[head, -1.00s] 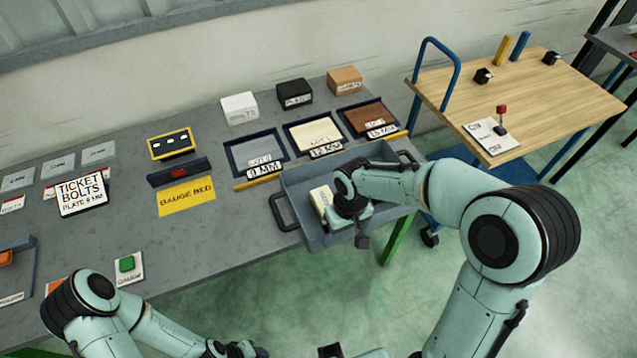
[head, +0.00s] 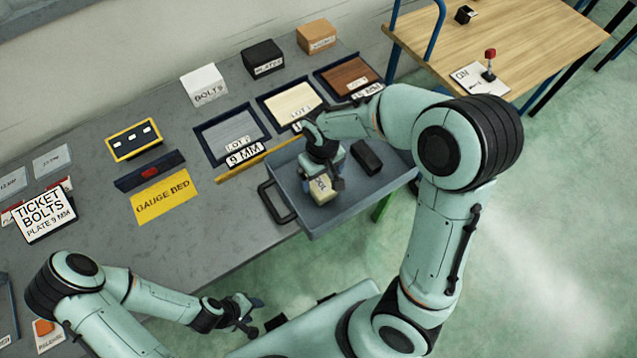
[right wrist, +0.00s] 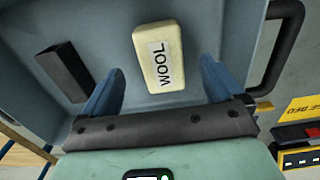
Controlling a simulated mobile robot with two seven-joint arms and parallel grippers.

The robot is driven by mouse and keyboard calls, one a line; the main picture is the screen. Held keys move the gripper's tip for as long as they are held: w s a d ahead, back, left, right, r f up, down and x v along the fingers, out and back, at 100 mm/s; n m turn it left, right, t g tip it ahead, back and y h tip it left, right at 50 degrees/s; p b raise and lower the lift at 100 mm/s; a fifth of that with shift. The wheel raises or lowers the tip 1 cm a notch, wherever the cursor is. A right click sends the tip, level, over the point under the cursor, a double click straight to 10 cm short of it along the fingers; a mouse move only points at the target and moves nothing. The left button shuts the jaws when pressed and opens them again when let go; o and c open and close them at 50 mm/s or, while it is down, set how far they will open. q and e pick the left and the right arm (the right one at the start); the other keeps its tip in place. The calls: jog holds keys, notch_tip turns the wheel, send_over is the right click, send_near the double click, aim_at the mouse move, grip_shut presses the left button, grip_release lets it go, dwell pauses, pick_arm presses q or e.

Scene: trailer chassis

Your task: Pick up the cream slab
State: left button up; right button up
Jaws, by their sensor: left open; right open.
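The cream slab (head: 324,191) lies in the blue-grey tray (head: 365,208), partly hidden by my right gripper in the head view. In the right wrist view the slab (right wrist: 158,48) shows whole, with a label reading WOOL. My right gripper (head: 325,180) is open over the tray. In the right wrist view its two blue fingers (right wrist: 161,66) stand apart on either side of the slab's lower part, with gaps on both sides; I cannot tell the height left between them. My left gripper (head: 246,309) is open and empty at the table's front edge.
A dark block (head: 367,156) lies in the same tray, right of the slab; it also shows in the right wrist view (right wrist: 65,70). The tray has a dark handle (head: 274,203). Lot trays and boxes, including a white box (head: 204,84), stand behind. A wooden cart (head: 490,45) is at right.

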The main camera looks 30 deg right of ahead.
aim_at(320, 183)
jog(key=f, duration=0.6)
jog(key=shift+w, duration=0.25)
jog(key=c, duration=1)
